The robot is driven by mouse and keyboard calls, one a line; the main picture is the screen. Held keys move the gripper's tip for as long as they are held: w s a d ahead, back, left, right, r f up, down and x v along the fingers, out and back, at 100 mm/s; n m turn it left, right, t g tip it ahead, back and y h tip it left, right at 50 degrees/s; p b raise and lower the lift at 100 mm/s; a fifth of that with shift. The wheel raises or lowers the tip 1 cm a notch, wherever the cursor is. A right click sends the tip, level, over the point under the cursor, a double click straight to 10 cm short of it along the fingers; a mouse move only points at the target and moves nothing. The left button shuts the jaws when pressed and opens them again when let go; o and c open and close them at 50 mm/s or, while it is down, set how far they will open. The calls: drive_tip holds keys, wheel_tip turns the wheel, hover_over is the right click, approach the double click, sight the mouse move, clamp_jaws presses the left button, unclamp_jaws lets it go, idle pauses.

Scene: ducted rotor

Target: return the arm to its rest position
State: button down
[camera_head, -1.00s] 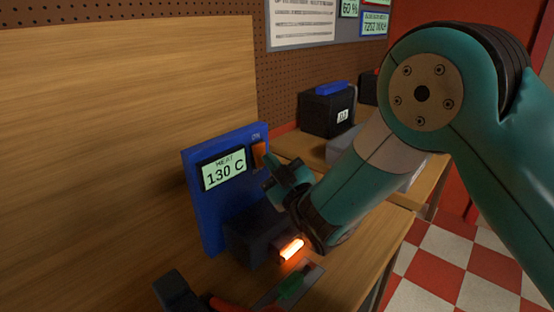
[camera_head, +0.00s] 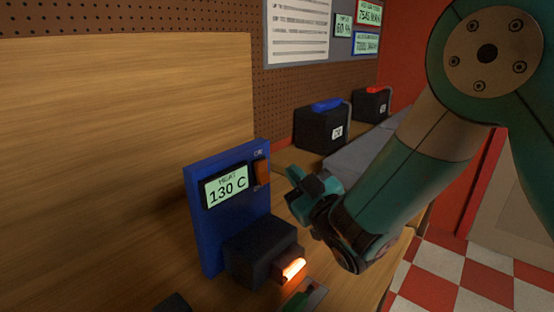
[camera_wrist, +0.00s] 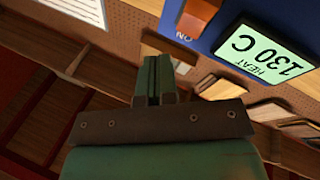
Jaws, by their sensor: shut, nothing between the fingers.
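My teal arm reaches in from the upper right in the head view. My gripper (camera_head: 301,183) is shut and empty, just right of the blue heater panel (camera_head: 206,232) and apart from it. The panel's screen (camera_head: 228,187) reads HEAT 130 C, and an orange switch (camera_head: 262,172) sits beside it. In the wrist view, the shut fingers (camera_wrist: 153,75) point up, with the orange switch (camera_wrist: 197,18) and the screen (camera_wrist: 263,57) to their right.
A dark block (camera_head: 262,252) with a glowing orange end (camera_head: 293,269) stands before the panel. Black boxes with a blue handle (camera_head: 321,130) and a red handle (camera_head: 371,104) stand behind. A green-handled tool (camera_head: 297,301) lies on the bench. Checkered floor (camera_head: 455,272) shows at right.

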drive_tip(key=s+d+m+g+h, duration=0.3)
drive_tip(key=d+m+g+h, duration=0.2)
drive_tip(key=d+m+h, duration=0.15)
drive_tip(key=s+d+g, duration=0.2)
drive_tip(key=s+g, duration=0.2)
drive_tip(key=s, duration=0.4)
drive_tip(key=s+d+n+g, duration=0.1)
drive_tip(key=s+d+g, duration=0.2)
drive_tip(key=s, duration=0.6)
drive_tip(key=s+d+r+n+g, duration=0.1)
drive_tip(key=s+d+g, duration=0.1)
drive_tip(key=s+g, duration=0.3)
drive_tip(key=s+h, duration=0.1)
drive_tip(key=s, duration=0.2)
drive_tip(key=shift+s+d, duration=0.2)
drive_tip(key=shift+d, duration=0.1)
drive_tip(key=shift+d, duration=0.1)
